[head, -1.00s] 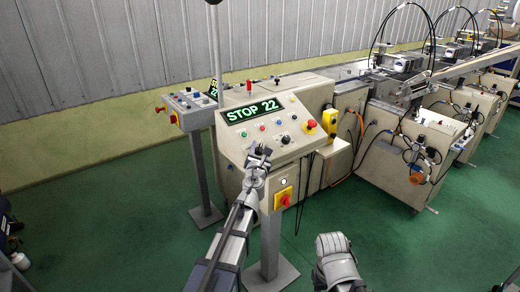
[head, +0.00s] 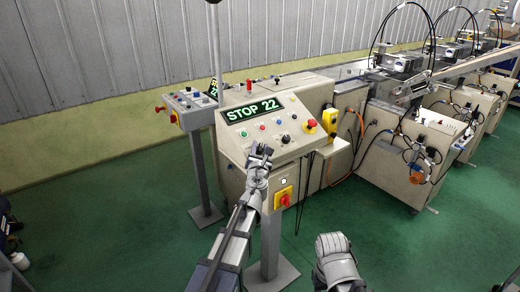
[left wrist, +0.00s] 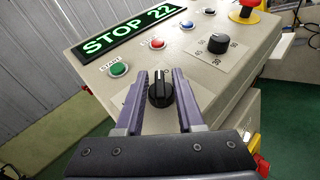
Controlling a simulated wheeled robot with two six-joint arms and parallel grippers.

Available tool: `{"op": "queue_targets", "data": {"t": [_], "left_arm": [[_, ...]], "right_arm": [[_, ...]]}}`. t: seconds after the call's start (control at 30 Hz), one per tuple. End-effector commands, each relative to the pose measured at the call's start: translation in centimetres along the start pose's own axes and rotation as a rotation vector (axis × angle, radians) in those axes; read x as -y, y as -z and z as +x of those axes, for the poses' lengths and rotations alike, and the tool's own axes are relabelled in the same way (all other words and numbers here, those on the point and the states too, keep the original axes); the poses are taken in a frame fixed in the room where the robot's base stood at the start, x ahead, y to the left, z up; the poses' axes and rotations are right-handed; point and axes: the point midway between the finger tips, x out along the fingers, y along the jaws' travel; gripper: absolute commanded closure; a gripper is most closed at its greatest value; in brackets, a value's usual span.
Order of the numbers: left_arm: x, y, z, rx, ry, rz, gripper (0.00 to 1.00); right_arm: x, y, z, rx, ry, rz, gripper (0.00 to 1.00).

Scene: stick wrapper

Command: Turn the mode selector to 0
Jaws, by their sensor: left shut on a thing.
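The slanted control panel (head: 270,128) has a green "STOP 22" display (head: 252,110). A black selector knob with a pale pointer line (left wrist: 160,90) is at its lower left; its label is too hidden to read. In the left wrist view the line points roughly up, away from the gripper. My left gripper (head: 262,150) is shut on this knob, one finger on each side, and covers it in the head view. A second black knob (left wrist: 218,43) on a scale plate is farther right. My right gripper (head: 330,243) hangs low, away from the panel; its jaws cannot be made out.
Green (left wrist: 118,68), red (left wrist: 157,43) and blue (left wrist: 187,25) buttons are near the gripped knob. A red emergency stop (head: 310,126) is at the panel's right. A red-yellow switch (head: 283,198) is below.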

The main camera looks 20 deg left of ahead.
Motion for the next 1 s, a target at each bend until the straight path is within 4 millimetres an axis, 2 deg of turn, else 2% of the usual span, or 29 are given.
{"op": "queue_targets", "data": {"t": [0.5, 1.0], "left_arm": [[0.3, 0.0, 0.3, 0.002, -0.367, -0.138, 1.0], [0.0, -0.1, 0.2, 0.002, -0.643, -0.241, 1.0]], "right_arm": [[0.2, 0.1, 2.1, 0.0, 0.0, 0.0, 0.5], [0.2, 0.1, 2.5, 0.0, 0.0, 0.0, 0.5]]}}
